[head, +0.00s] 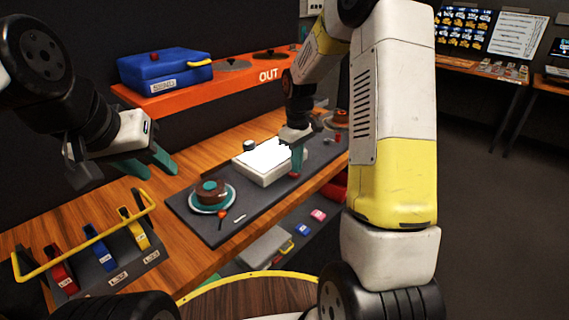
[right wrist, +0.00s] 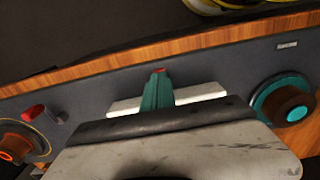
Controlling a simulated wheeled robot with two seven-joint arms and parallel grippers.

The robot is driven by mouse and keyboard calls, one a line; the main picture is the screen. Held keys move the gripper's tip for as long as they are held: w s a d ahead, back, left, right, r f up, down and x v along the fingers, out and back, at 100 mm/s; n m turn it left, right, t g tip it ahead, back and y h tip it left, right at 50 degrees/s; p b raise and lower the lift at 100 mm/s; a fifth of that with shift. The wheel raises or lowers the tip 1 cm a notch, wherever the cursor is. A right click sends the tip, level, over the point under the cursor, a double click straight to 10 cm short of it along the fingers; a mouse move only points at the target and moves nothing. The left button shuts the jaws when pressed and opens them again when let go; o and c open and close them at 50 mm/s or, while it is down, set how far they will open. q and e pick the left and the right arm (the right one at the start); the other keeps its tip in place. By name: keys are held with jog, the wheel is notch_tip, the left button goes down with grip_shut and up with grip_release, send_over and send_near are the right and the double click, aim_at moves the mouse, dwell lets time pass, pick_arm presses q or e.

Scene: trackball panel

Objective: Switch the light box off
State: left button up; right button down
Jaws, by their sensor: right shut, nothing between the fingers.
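The light box (head: 262,166) is a white box on the dark grey panel, and its top glows bright white. In the right wrist view, parts of the light box (right wrist: 200,93) show on both sides of my fingers. My right gripper (head: 298,158) is shut and empty, with its teal fingers at the light box's right front edge. A small red part (head: 293,174) is just below the fingertips. Red also shows at the tip of my right gripper (right wrist: 158,76) in the wrist view; I cannot tell whether they touch. My left gripper (head: 122,170) is open and empty, above the wooden table.
A brown trackball (head: 211,190) with teal parts sits left of the light box, and another round unit (head: 337,118) sits right. A yellow-railed rack (head: 105,240) with coloured levers stands at front left. A blue case (head: 165,70) rests on the orange shelf (head: 220,86).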

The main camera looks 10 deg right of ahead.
jog(key=shift+f, duration=0.75)
jog(key=shift+r, duration=0.1)
dwell(0.3)
jog(key=shift+r, duration=3.4)
jog(key=s+r+m+t, duration=0.2)
jog(key=s+r, duration=0.2)
jog(key=s, duration=0.4)
jog(key=s+a+r+m+t+y, duration=0.1)
jog(key=s+r+m+t, duration=0.1)
jog(key=s+r, duration=0.3)
jog(key=s+a+r+m+t+y, duration=0.1)
jog(key=s+r+m+t, duration=0.1)
jog(key=s, duration=0.9)
notch_tip(320, 180, up, 3)
jog(key=shift+s+f+m, duration=0.1)
jog(key=shift+s+m, duration=0.05)
jog(key=shift+m, duration=0.35)
jog(key=shift+a, duration=0.1)
